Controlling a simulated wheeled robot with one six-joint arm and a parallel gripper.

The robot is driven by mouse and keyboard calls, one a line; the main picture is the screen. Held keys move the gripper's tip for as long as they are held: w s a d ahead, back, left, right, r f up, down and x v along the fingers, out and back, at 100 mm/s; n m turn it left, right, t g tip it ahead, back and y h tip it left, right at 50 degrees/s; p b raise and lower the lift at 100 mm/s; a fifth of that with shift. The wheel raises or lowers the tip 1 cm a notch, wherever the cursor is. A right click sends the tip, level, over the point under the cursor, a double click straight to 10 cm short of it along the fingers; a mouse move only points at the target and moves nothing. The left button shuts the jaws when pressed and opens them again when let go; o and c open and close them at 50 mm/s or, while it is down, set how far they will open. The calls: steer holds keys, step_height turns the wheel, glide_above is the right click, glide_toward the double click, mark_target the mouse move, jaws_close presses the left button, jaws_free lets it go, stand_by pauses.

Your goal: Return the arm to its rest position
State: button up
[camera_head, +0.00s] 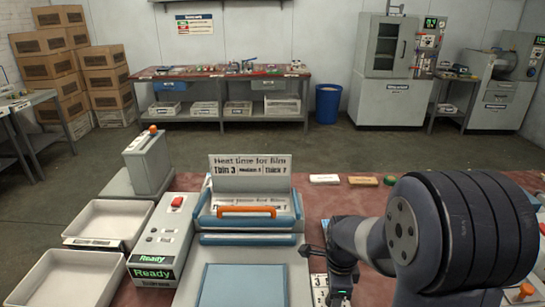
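My arm (400,230) reaches in from the lower right, its large dark rounded joint close to the camera. My gripper (338,272) is a small dark shape at the end of the grey link, low over the table, just right of the press (245,240). Its fingers are too small and partly hidden to tell whether they are open or shut, and I see nothing clearly held in it. The press has a blue-edged upper part with an orange handle (246,211) and a blue pad (243,285) in front.
A control box (172,230) with a red button and green "Ready" displays stands left of the press. Two trays (103,222) lie further left. A white block (324,179) and a tan block (362,181) lie behind my arm on the red worktable (355,199).

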steer(key=n, duration=0.8)
steer(key=shift+n, duration=0.4)
steer(key=n, duration=0.4)
steer(key=shift+n, duration=0.4)
steer(key=n, duration=0.4)
steer(key=shift+r, duration=0.1)
